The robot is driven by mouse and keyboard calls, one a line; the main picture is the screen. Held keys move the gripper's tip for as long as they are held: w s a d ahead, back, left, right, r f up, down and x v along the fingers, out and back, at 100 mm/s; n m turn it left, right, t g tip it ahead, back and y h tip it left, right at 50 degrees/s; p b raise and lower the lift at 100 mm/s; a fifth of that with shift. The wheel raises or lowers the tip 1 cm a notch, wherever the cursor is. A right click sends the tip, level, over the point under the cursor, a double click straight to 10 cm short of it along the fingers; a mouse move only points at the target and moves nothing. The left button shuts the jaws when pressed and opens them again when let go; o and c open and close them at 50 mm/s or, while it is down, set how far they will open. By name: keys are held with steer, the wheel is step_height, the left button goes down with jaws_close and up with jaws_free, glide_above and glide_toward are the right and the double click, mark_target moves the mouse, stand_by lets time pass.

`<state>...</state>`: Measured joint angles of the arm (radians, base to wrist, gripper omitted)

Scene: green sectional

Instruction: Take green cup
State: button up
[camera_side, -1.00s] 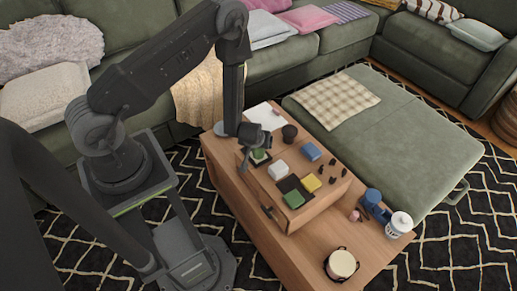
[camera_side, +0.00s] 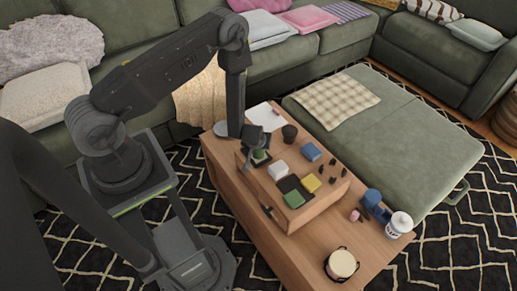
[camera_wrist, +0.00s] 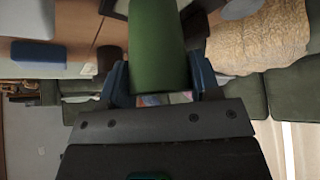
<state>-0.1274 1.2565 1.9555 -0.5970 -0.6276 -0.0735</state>
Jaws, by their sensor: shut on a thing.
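The green cup (camera_wrist: 157,45) fills the upper middle of the wrist view, between the two blue fingers of my gripper (camera_wrist: 160,82). My gripper is shut on it. In the side view my gripper (camera_side: 256,149) is at the left end of the raised wooden box on the table, and a small patch of the green cup (camera_side: 260,155) shows beneath it. The gripper hides most of the cup there. I cannot tell whether the cup touches the box.
The wooden box (camera_side: 297,218) carries a white block (camera_side: 278,170), a blue block (camera_side: 311,152), a yellow block (camera_side: 311,183) and a green block (camera_side: 293,199). A dark cup (camera_side: 289,133) stands behind. A white lidded cup (camera_side: 399,225) and a cream pot (camera_side: 341,264) stand at the table's right end.

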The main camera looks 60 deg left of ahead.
steer(key=shift+c, duration=1.1)
steer(key=shift+r, duration=0.1)
